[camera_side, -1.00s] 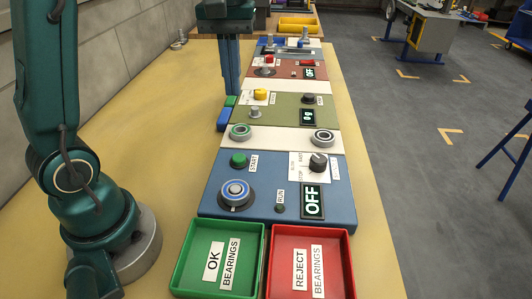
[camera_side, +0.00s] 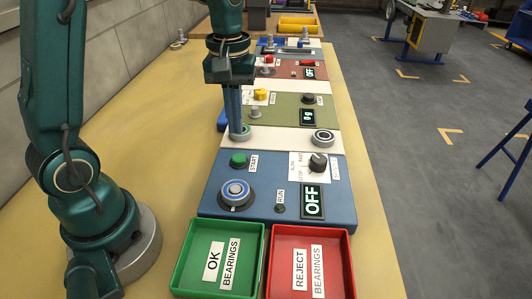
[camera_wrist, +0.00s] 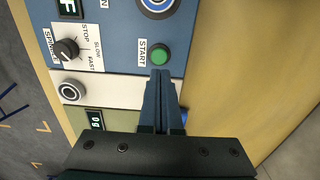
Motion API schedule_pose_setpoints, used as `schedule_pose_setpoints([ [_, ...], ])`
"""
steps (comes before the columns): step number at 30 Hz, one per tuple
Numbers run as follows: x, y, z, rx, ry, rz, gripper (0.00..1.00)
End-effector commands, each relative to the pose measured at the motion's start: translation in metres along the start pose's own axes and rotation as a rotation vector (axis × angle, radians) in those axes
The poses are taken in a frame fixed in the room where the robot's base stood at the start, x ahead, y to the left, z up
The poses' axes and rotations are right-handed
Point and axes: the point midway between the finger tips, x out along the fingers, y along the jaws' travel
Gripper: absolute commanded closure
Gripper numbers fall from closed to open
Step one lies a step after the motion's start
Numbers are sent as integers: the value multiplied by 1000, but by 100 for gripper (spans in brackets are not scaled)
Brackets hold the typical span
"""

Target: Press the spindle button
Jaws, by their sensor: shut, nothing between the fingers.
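The blue panel nearest the side camera carries a green button (camera_side: 239,160) labelled START. It also shows in the wrist view (camera_wrist: 160,54). A black knob (camera_side: 318,161) with SLOW and FAST marks, a display (camera_side: 312,201) reading OFF and a blue-ringed bearing (camera_side: 236,192) share this panel. My gripper (camera_side: 240,134) is shut and empty, pointing down. Its fingertips are over the left bearing on the white strip, just behind the START button, and partly hide that bearing. In the wrist view my fingertips (camera_wrist: 160,73) appear just below the button, apart from it.
A green tray (camera_side: 183,265) and a red tray (camera_side: 345,255) stand in front of the blue panel. Another bearing (camera_side: 324,137) sits on the white strip's right. Olive (camera_side: 284,113) and red (camera_side: 290,71) panels with controls lie behind. The tabletop left of the panels is mostly clear.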

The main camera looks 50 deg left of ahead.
Motion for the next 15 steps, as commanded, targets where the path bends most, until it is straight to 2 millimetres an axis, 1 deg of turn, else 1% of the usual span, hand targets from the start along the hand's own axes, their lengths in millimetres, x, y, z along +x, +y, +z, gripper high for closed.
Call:
schedule_pose_setpoints([
  [1, 12, -1, 1, 0, -7, -5, 100],
  [6, 40, 0, 1, 0, -4, -3, 100],
  [10, 53, 0, 0, 0, -2, -1, 100],
  [15, 61, 0, 0, 0, -1, 0, 100],
])
